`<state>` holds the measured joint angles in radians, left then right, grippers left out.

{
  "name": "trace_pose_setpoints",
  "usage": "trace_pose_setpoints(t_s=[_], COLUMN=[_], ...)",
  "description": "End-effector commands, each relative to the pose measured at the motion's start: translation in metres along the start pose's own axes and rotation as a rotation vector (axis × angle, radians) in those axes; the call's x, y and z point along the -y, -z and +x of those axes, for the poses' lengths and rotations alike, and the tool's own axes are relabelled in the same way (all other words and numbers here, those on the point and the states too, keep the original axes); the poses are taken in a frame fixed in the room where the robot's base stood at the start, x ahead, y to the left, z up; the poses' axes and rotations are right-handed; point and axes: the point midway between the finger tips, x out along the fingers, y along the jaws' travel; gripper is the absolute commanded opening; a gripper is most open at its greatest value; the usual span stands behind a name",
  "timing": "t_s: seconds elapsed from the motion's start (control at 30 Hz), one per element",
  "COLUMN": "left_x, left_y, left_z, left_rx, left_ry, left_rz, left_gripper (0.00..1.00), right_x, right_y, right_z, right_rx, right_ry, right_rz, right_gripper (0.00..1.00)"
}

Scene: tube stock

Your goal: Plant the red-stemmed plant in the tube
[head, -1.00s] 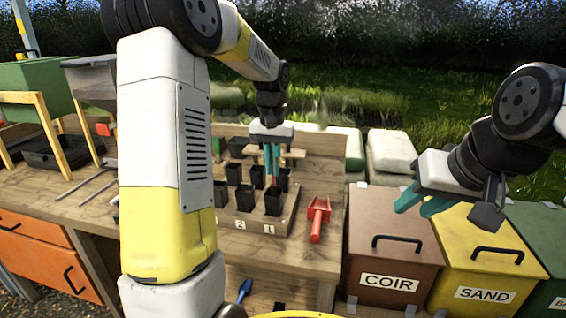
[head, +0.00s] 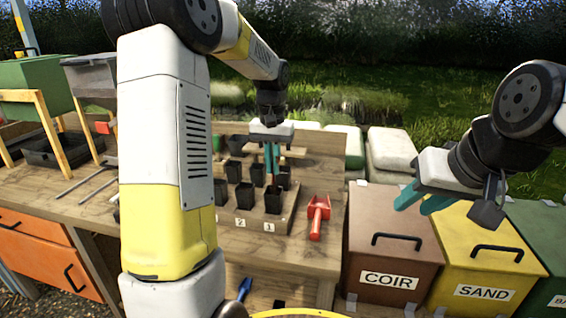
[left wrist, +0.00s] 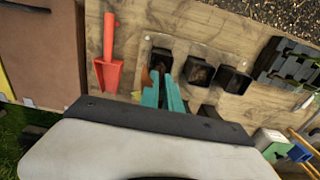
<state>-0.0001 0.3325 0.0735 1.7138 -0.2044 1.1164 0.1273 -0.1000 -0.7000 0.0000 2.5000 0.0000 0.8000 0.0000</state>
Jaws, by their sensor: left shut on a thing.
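My left gripper (head: 271,158) is shut above the front right black square tube (head: 273,202) of a wooden rack (head: 240,222). A thin reddish stem (head: 274,181) shows just under its teal fingertips, over or in the mouth of that tube; I cannot tell how deep it reaches. The rest of the plant is hidden by the fingers. In the left wrist view the left gripper (left wrist: 163,92) has its fingers close together at that tube (left wrist: 161,60). My right gripper (head: 424,202) is open and empty, above the bins at the right.
Several other black tubes (head: 244,196) stand in the rack, beside labels 2 and 1. A red scoop (head: 317,218) lies right of the rack on the wooden bench (head: 268,254). A brown COIR bin (head: 392,222) and a yellow SAND bin (head: 485,245) stand to the right.

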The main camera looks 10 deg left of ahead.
Motion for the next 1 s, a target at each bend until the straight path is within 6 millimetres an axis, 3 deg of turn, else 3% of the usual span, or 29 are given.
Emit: trace_pose_setpoints(t_s=[1.0], left_x=[0.0], left_y=[0.0], left_z=[0.018], left_rx=[0.0], left_ry=[0.0], left_rz=[0.0], left_gripper=[0.0], right_x=[0.0], right_y=[0.0], right_z=[0.0], right_rx=[0.0], right_ry=[0.0], right_rz=[0.0], right_gripper=[0.34])
